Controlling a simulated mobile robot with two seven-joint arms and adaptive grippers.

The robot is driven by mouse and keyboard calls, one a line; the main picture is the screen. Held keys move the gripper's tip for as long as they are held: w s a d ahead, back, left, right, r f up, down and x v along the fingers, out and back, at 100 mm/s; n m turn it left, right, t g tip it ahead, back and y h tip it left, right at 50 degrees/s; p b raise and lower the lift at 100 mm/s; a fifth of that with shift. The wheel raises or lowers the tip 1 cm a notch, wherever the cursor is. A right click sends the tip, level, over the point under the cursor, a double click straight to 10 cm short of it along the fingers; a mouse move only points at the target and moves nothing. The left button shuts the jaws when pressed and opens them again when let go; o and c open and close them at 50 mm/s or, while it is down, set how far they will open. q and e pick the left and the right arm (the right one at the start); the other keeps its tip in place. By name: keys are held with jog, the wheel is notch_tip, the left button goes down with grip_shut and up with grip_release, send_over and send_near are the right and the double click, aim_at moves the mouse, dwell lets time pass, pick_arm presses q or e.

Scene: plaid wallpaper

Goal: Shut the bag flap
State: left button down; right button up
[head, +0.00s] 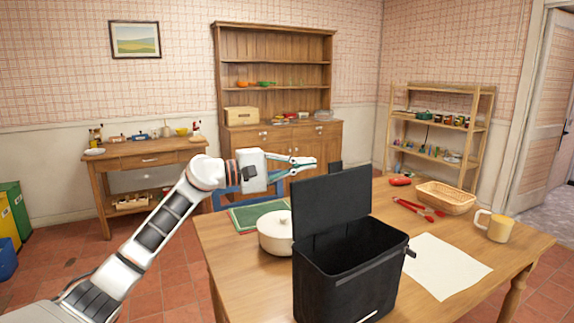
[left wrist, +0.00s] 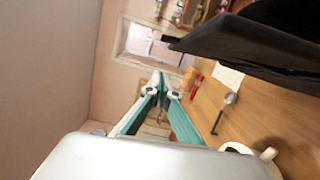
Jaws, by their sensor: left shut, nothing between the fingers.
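A black bag (head: 345,285) stands on the wooden table with its top open. Its stiff flap (head: 330,205) stands up from the far-left rim, leaning slightly back. My left gripper (head: 314,162) is shut and empty, just above and beside the top edge of the flap in the head view, with no clear contact. In the left wrist view the shut fingers (left wrist: 161,78) point away from the camera, and the black flap (left wrist: 245,42) fills the upper right, apart from them. My right gripper is not in view.
A blue chair (head: 228,190) stands behind the table.

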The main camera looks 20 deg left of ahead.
aim_at(335, 195)
pick_arm(q)
jog(key=d, duration=0.1)
jog(key=d+p, duration=0.1)
jog(key=d, duration=0.1)
jog(key=s+d, duration=0.1)
jog(key=shift+d+r, duration=0.2)
jog(key=shift+d, duration=0.15)
